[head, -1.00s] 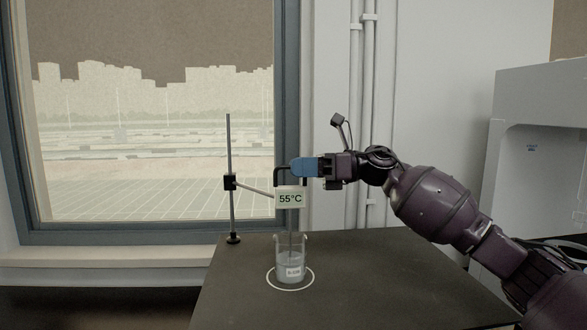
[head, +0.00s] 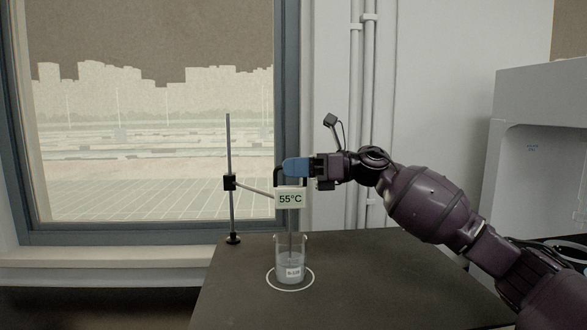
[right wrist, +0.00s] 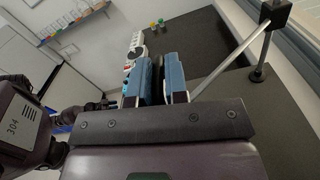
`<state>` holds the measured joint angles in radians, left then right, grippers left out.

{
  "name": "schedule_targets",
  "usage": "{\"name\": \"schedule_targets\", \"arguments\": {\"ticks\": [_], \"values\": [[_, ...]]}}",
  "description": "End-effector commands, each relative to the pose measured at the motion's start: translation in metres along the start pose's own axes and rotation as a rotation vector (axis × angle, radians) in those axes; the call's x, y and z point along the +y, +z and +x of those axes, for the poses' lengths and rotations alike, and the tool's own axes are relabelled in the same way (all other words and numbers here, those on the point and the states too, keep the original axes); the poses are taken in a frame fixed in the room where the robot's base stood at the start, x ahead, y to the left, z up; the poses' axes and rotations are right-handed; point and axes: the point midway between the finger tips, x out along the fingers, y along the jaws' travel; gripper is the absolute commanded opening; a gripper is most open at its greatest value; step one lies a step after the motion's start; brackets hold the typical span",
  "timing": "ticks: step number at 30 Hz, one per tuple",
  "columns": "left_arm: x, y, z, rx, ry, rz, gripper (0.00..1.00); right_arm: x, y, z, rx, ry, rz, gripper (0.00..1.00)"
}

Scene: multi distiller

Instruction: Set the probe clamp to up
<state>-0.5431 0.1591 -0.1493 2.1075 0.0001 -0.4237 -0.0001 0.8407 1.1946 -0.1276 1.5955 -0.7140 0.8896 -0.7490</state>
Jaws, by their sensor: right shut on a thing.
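The probe clamp is a thin vertical rod (head: 229,145) with a black block (head: 230,182). A slanting arm runs from the block to a white display box (head: 290,198) reading 55°C. A black handle (head: 278,172) rises from the top of the box. A thin probe hangs below the box into a glass beaker (head: 291,262) of clear liquid. My right gripper (head: 291,167) is at the handle with its blue fingers shut on it. In the right wrist view, the blue fingers (right wrist: 160,80) partly hide the held part, and the slanting arm (right wrist: 232,65) runs beside them.
The beaker stands inside a white ring on a dark table (head: 370,280). A window (head: 150,120) and wall pipes (head: 362,60) are behind. A white cabinet (head: 540,130) is at the right.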

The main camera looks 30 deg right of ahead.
Motion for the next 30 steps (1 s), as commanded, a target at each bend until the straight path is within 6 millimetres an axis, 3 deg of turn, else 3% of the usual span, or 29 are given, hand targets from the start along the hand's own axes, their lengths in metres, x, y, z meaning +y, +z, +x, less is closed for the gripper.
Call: {"name": "schedule_targets", "arguments": {"ticks": [5, 10, 15, 19, 29, 30], "values": [[-0.002, -0.013, -0.004, 0.021, -0.003, 0.0, 0.36, 0.008, 0.029, 0.0, -0.003, 0.002, -0.008, 0.0], [-0.003, -0.031, -0.011, 0.048, -0.008, -0.007, 0.36, 0.021, 0.084, -0.001, -0.008, 0.003, -0.012, 0.0], [-0.003, -0.031, -0.017, 0.044, -0.014, -0.02, 0.36, 0.028, 0.123, -0.001, -0.007, 0.003, -0.009, 0.0], [-0.003, -0.024, -0.021, 0.034, -0.017, -0.025, 0.36, 0.029, 0.134, 0.0, -0.006, 0.003, -0.002, 0.0], [-0.004, -0.021, -0.021, 0.028, -0.017, -0.021, 0.36, 0.029, 0.136, -0.001, -0.006, 0.002, -0.001, 0.0], [-0.005, -0.022, -0.021, 0.029, -0.017, -0.02, 0.36, 0.029, 0.136, -0.001, -0.006, 0.002, -0.002, 0.17]]}}
